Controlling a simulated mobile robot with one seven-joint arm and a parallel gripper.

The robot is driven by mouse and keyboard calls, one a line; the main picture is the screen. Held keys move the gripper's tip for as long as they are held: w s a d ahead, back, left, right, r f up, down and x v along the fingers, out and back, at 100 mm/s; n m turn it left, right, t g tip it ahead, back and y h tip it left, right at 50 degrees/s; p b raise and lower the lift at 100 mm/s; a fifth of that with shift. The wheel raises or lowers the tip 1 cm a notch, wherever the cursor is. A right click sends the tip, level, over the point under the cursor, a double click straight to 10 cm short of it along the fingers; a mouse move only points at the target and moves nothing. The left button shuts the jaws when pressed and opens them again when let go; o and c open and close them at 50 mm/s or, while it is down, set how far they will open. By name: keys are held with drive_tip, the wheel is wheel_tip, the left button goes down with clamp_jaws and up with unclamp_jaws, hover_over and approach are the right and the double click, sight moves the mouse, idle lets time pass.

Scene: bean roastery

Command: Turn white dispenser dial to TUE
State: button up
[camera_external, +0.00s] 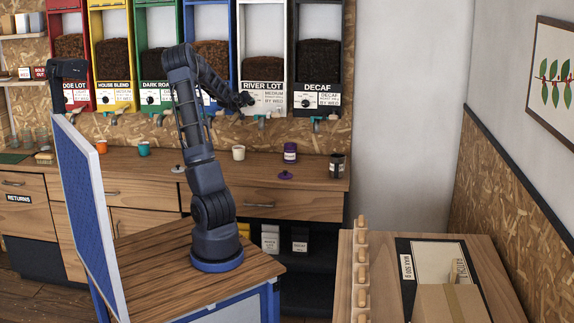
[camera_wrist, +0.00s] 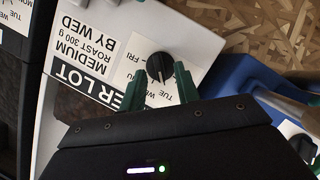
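The white dispenser (camera_external: 264,91), labelled RIVER LOT, is second from the right in the external view's row. It also fills much of the wrist view (camera_wrist: 94,35), with its lettering upside down. Its black round dial (camera_wrist: 159,66) sits on a white day card (camera_wrist: 132,73). In the external view my gripper (camera_external: 247,99) is at the label, hiding the dial.
The black DECAF dispenser (camera_external: 317,99) is close on the right, a blue dispenser (camera_external: 213,22) on the left. Dispenser spouts project just under the labels.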

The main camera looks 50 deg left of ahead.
drive_tip(key=v, duration=1)
drive_tip(key=shift+s+d, duration=0.1)
drive_tip(key=shift+d, duration=0.05)
idle(0.3)
drive_tip(key=w+d+f+m+g, duration=0.1)
drive_tip(key=w+d+m+g, duration=0.15)
drive_tip(key=d, duration=1.15)
drive_tip(key=w+d+f+m+g, duration=0.1)
drive_tip(key=d+m+g, duration=0.2)
drive_tip(key=d, duration=1)
drive_tip(key=s+d+m+g+h, duration=0.2)
drive_tip(key=s+d+m+h, duration=0.5)
drive_tip(key=s+d, duration=1.8)
drive_tip(key=d+m, duration=0.2)
drive_tip(key=d, duration=0.1)
drive_tip(key=shift+s+d, duration=0.2)
